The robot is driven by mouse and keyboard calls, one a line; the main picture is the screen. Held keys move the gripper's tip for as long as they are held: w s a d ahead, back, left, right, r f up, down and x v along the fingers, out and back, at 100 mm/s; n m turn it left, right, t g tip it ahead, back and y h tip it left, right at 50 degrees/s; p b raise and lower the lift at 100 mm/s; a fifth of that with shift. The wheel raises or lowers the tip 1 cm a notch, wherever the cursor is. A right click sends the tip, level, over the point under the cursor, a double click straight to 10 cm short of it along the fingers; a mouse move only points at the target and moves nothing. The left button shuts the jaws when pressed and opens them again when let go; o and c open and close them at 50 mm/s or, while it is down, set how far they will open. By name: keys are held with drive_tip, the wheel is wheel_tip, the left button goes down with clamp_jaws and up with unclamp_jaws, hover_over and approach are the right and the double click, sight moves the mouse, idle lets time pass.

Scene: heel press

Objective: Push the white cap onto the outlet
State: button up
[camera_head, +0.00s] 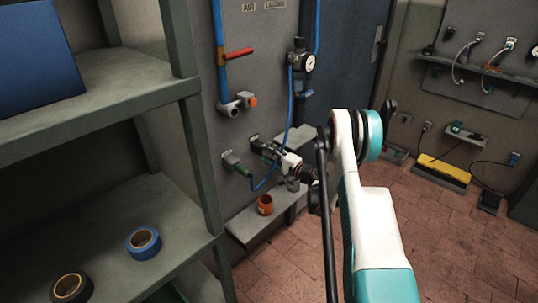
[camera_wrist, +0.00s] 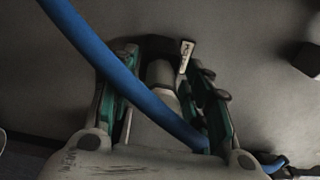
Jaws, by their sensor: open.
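My gripper (camera_wrist: 167,64) is open in the wrist view, with one teal finger on each side of a pale grey-white cylindrical fitting (camera_wrist: 160,74). The fitting stands out from the wall between the fingers. I cannot tell whether it is the white cap, the outlet, or both together, nor whether the fingers touch it. A blue hose (camera_wrist: 105,62) crosses in front of the gripper and hides part of the fitting. In the head view my gripper (camera_head: 266,149) is close to the grey wall panel (camera_head: 262,45), and my wrist hides the fitting.
A pipe outlet with an orange end (camera_head: 251,101) is above, and a green-ended fitting (camera_head: 238,166) is left of my gripper. An orange cup-like part (camera_head: 265,205) stands on a small shelf (camera_head: 243,228) below. A shelving unit (camera_head: 190,130) is at left.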

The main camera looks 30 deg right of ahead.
sight(276, 157)
clamp_jaws()
drive_tip(key=shift+s+d, duration=0.1)
drive_tip(key=shift+s, duration=0.05)
drive_tip(key=shift+v, duration=2.85)
drive_tip(key=shift+s, duration=0.1)
drive_tip(key=shift+v, duration=1.65)
drive_tip(key=s+a+r+p, duration=0.2)
drive_tip(key=a+r+p, duration=0.2)
drive_tip(key=a+r, duration=0.3)
drive_tip(key=s+a+r+p, duration=0.3)
drive_tip(key=a+r, duration=0.4)
drive_tip(key=r, duration=1)
drive_tip(key=shift+p, duration=0.7)
